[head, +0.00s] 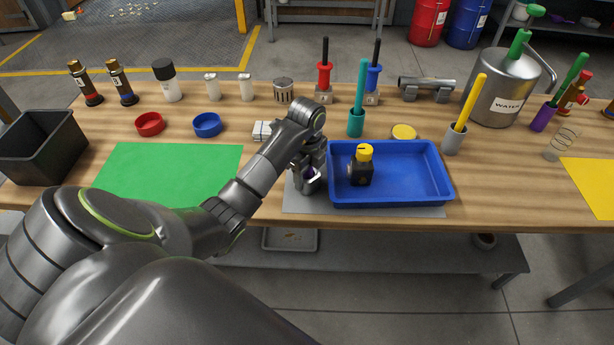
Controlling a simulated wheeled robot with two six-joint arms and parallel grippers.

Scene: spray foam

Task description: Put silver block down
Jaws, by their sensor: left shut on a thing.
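My left gripper (307,183) reaches over the bench and points down at the left end of the blue tray (444,190), above the grey mat (388,211). It is shut on a small silver block (314,175), which is mostly hidden by the fingers. I cannot tell whether the block touches the mat. My right gripper is not in view.
Several tools and containers line the back.

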